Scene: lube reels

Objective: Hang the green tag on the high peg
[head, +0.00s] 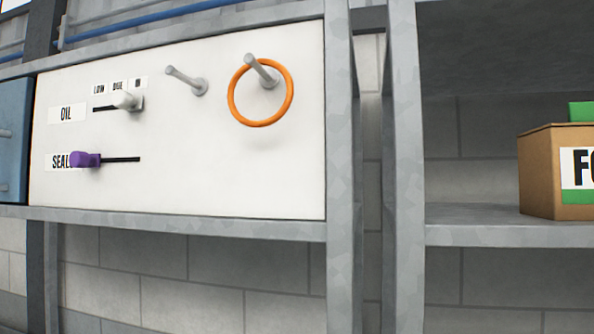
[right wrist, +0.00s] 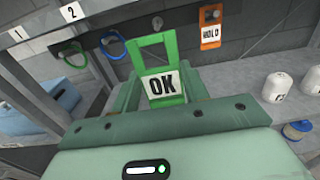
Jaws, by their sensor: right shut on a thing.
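The green tag (right wrist: 163,86) has a white "OK" label and an open square loop at its top. It shows in the right wrist view, upright and slightly tilted. My right gripper (right wrist: 157,101) is shut on its lower part, which the jaws partly hide. A small pale peg end (right wrist: 157,23) shows on the wall just above the loop, apart from it as far as I can see. I cannot tell whether it is the high peg. Neither gripper shows in the head view.
The wrist view shows an orange "HOLD" tag (right wrist: 210,28), a blue ring (right wrist: 114,46), a green ring (right wrist: 59,47) and white containers (right wrist: 277,87). The head view shows a white panel (head: 230,165), a bare peg (head: 187,81), an orange ring (head: 235,105) on another peg and a cardboard box (head: 540,170).

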